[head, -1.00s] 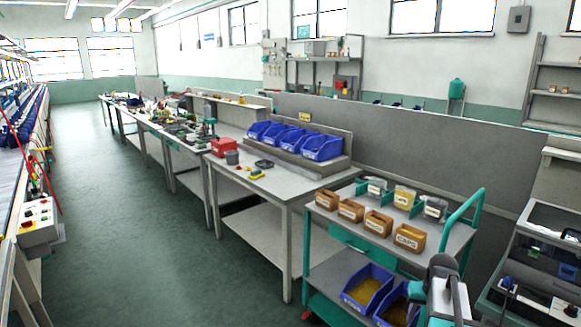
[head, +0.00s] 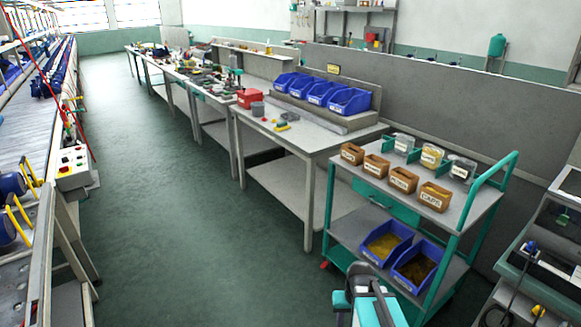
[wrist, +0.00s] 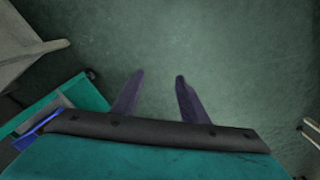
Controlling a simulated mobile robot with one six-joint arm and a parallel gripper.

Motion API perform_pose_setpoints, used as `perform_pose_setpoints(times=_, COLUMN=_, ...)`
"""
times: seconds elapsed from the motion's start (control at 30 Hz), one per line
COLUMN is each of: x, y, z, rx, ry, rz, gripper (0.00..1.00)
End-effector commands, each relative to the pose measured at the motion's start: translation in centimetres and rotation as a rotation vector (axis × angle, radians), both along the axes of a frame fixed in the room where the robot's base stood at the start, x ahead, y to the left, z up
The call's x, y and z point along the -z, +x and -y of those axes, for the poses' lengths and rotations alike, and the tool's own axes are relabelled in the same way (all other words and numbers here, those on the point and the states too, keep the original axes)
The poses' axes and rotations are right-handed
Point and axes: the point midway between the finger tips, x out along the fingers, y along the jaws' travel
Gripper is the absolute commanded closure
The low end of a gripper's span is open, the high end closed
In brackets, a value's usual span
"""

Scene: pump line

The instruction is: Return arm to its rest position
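My gripper (wrist: 160,80) shows in the wrist view as two dark purple fingers, parted and with nothing between them. They are above bare green floor. In the head view, part of my grey and teal arm (head: 365,295) shows at the bottom centre, in front of the trolley. The fingers cannot be made out in the head view.
A teal trolley (head: 445,225) with small brown boxes and two blue bins stands right of my arm. A workbench (head: 290,138) with several blue bins stands behind it. A conveyor line (head: 40,130) runs along the left. The green floor (head: 190,240) between is clear.

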Motion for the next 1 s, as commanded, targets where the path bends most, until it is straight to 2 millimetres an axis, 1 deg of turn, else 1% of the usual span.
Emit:
perform_pose_setpoints(times=0.03, x=0.4, y=-0.7, z=-0.8, rx=-0.012, ry=-0.002, rz=-0.006, gripper=0.6)
perform_pose_setpoints(times=0.17, x=1.2, y=-1.8, z=-2.4, rx=-0.035, ry=-0.005, rz=-0.018, gripper=0.6)
perform_pose_setpoints(times=0.37, x=3.7, y=-3.9, z=-2.1, rx=-0.03, ry=-0.005, rz=-0.069, gripper=0.6)
perform_pose_setpoints(times=0.53, x=6.1, y=-6.2, z=-2.1, rx=-0.03, ry=-0.003, rz=-0.12, gripper=0.6)
perform_pose_setpoints(times=0.77, x=10.1, y=-10.9, z=-2.0, rx=-0.031, ry=-0.002, rz=-0.215, gripper=0.6)
perform_pose_setpoints(times=1.0, x=14.0, y=-16.4, z=-2.0, rx=-0.031, ry=0.0, rz=-0.318, gripper=0.6)
